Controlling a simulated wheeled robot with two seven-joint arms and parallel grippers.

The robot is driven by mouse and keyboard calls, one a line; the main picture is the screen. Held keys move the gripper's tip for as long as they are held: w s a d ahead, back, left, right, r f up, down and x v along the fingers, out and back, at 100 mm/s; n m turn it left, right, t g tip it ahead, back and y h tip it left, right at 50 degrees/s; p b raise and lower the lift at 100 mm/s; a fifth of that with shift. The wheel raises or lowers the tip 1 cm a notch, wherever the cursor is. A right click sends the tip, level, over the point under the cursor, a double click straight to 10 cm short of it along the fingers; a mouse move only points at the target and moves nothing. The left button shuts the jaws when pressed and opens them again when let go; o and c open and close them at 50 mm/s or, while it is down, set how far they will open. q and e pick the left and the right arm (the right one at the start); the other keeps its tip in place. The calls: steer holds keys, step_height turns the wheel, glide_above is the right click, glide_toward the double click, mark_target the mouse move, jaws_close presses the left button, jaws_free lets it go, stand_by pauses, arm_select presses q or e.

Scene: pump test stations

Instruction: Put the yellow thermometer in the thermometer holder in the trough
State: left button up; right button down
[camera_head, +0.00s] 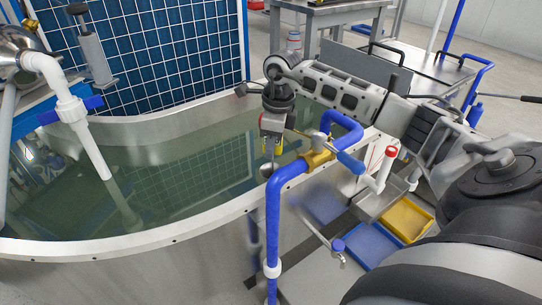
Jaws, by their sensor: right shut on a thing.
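My right gripper (271,140) is over the water of the trough (130,240), near its right rim, pointing down. It is shut on the yellow thermometer, of which only a small yellow bit (279,149) shows by the fingers. A thin stem runs down below the fingers. A small round metal piece (266,170), perhaps the thermometer holder, is just below, partly behind the blue pipe. I cannot tell whether the stem is in it or only in front of it. My left gripper is out of view.
A blue pipe (273,225) with a brass valve (318,157) rises over the trough's right rim, close to my right gripper. A white pipe (88,140) hangs over the water at left. Blue (370,245) and yellow (406,218) bins sit at right.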

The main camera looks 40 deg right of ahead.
mark_target(273, 166)
steer(key=shift+f, duration=0.75)
step_height(273, 166, down, 4)
steer(key=shift+f+b, duration=0.1)
steer(key=shift+b, duration=0.5)
steer(key=c, duration=1.3)
jaws_free()
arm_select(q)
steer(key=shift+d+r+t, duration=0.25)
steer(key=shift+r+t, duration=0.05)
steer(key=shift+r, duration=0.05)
arm_select(e)
steer(key=shift+o, duration=0.2)
